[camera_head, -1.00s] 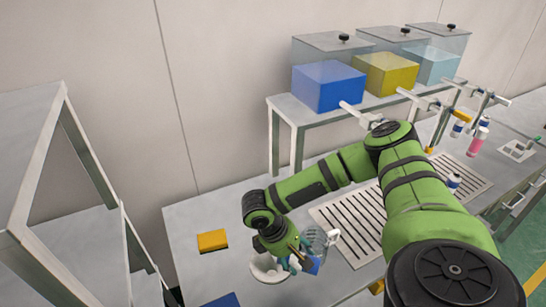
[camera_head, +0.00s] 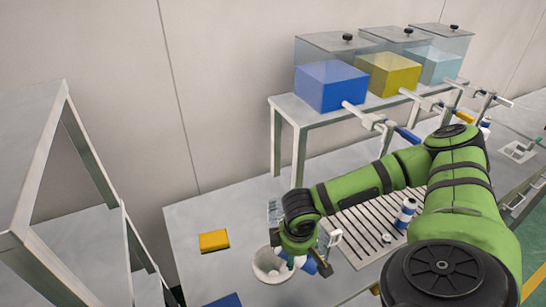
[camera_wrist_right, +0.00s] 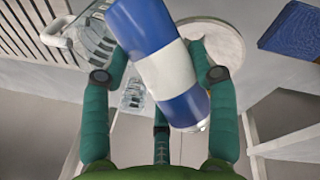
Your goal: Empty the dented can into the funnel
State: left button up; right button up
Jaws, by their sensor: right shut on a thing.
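My right gripper (camera_head: 302,262) is shut on a blue can with a white band, which shows large and tilted in the right wrist view (camera_wrist_right: 168,68). No dent shows on its visible side. The white round funnel (camera_head: 266,272) stands on the bench beside and just below the gripper in the head view. In the wrist view the funnel's round rim (camera_wrist_right: 228,42) lies behind the can. I cannot tell whether the can touches it or whether anything pours. My left gripper is not in view.
A clear jug (camera_wrist_right: 88,38) with a white handle stands near the can. A slotted grate (camera_head: 352,222) bears another blue and white can (camera_head: 406,212). A yellow block (camera_head: 214,241) and a blue item (camera_head: 224,300) lie left. Tanks with taps stand on the shelf behind.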

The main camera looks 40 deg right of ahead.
jog(key=shift+s+d+r+t+y, duration=0.15)
jog(key=shift+s+r+t+y, duration=0.15)
jog(key=shift+t, duration=0.2)
jog(key=shift+r+t, duration=0.1)
jog(key=shift+t, duration=0.2)
jog(key=shift+r, duration=0.25)
jog(key=shift+w, duration=0.1)
jog(key=shift+w+f+b, duration=0.1)
jog(key=shift+w+b, duration=0.05)
jog(key=shift+b, duration=0.15)
